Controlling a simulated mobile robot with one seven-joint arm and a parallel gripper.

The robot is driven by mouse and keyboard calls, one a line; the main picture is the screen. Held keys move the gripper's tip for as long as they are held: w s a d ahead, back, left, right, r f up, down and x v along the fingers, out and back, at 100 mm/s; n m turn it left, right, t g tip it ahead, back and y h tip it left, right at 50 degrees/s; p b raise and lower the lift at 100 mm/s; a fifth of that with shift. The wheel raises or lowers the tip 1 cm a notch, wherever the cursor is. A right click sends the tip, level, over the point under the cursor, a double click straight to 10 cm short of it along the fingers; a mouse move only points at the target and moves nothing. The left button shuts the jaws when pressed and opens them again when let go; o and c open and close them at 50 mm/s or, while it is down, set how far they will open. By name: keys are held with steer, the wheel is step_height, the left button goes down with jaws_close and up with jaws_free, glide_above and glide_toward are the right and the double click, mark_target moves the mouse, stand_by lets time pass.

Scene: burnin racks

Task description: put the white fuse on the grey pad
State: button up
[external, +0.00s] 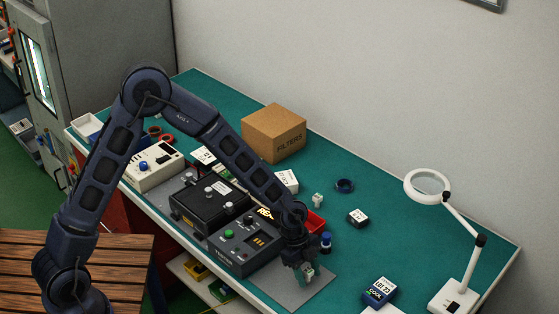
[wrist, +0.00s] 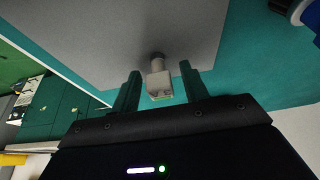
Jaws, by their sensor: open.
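The grey pad (external: 296,294) lies at the front edge of the green bench; it fills the upper middle of the wrist view (wrist: 190,28). My gripper (external: 306,274) is low over the pad, pointing down. In the wrist view my gripper (wrist: 160,84) is open, with one green finger on each side of a small whitish block that looks like the white fuse (wrist: 159,84). Gaps show between the block and both fingers. The block appears to be on the pad, though its contact is hard to see. In the external view the gripper mostly hides it.
A black control box (external: 246,244) stands left of the pad. A blue-capped item (external: 326,241) and a red bin (external: 315,222) are close behind my gripper. A small whitish piece (external: 318,200) stands farther back. A blue box (external: 380,291) lies to the right.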

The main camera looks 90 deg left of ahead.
steer(key=v, duration=1.1)
steer(key=s+d+r+n+y, duration=0.2)
steer(key=s+d+r, duration=0.65)
steer(key=r, duration=0.25)
steer(key=s+d+r+n, duration=0.2)
steer(key=s+d+r, duration=0.1)
steer(key=s, duration=0.7)
steer(key=s+d+r+n+t+y, duration=0.1)
steer(key=s+d+r+n, duration=0.1)
steer(key=s, duration=0.8)
steer(key=s+d+r+n, duration=0.3)
steer(key=s+r, duration=0.3)
steer(key=s, duration=0.3)
steer(key=shift+s+d, duration=0.4)
steer(key=shift+d, duration=0.5)
